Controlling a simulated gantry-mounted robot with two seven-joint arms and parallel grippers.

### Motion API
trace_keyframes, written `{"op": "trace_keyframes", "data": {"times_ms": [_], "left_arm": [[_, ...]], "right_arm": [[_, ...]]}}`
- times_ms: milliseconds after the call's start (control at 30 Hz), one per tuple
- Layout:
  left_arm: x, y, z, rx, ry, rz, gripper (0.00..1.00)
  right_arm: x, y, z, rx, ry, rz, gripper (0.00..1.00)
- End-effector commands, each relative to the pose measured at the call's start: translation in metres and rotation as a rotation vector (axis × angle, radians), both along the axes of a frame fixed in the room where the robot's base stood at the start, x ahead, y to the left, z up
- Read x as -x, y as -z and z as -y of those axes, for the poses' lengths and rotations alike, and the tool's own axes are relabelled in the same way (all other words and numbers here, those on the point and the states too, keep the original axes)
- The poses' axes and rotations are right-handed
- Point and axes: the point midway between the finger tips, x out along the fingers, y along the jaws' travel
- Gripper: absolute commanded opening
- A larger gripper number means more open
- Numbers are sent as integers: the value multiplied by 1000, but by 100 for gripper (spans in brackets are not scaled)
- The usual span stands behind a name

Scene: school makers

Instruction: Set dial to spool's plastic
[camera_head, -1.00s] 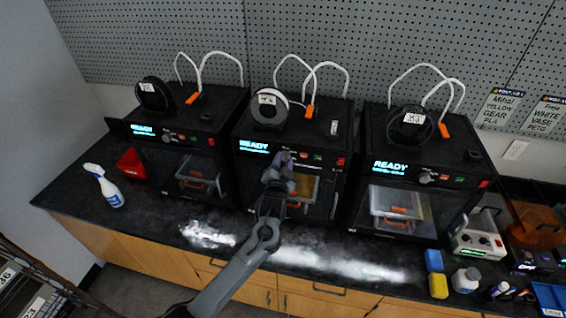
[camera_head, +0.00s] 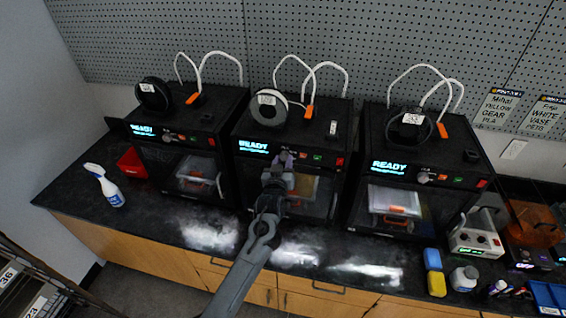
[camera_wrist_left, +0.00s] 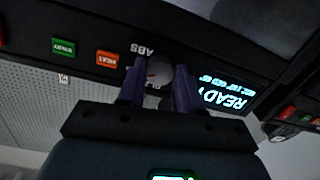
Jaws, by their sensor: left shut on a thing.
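My left gripper (camera_head: 284,160) is at the front panel of the middle printer (camera_head: 247,185). In the left wrist view its two purple fingers (camera_wrist_left: 158,88) are shut on a round grey dial (camera_wrist_left: 159,71) with a small red mark. The panel lettering beside the dial reads ABS, upside down in that view. A white spool (camera_head: 269,105) with a label stands on top of the middle printer; its label is too small to read. The printer's screen (camera_head: 254,146) reads READY. My right gripper is not in view.
Black printers stand to the left (camera_head: 170,150) and right (camera_head: 400,185), each with a spool on top. HEAT (camera_wrist_left: 107,58) and START (camera_wrist_left: 63,46) buttons sit near the dial. A spray bottle (camera_head: 106,186) stands at the left; sponges and bottles are at the right.

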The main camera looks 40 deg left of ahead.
Motion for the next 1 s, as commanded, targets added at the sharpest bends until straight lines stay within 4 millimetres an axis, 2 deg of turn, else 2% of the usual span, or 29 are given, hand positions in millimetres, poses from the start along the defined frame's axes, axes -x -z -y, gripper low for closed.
{"op": "trace_keyframes", "data": {"times_ms": [333, 867, 900, 933, 1000], "left_arm": [[0, -1, 0, 126, 0, 61, 4], [0, -1, 0, 145, -1, 70, 4], [0, -1, 0, 145, -1, 70, 39], [0, -1, 0, 145, -1, 70, 44], [0, -1, 0, 145, -1, 70, 45]], "right_arm": [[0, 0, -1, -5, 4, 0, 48], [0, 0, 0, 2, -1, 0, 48], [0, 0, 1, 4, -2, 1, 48], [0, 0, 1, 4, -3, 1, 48], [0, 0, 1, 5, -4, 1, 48]]}}
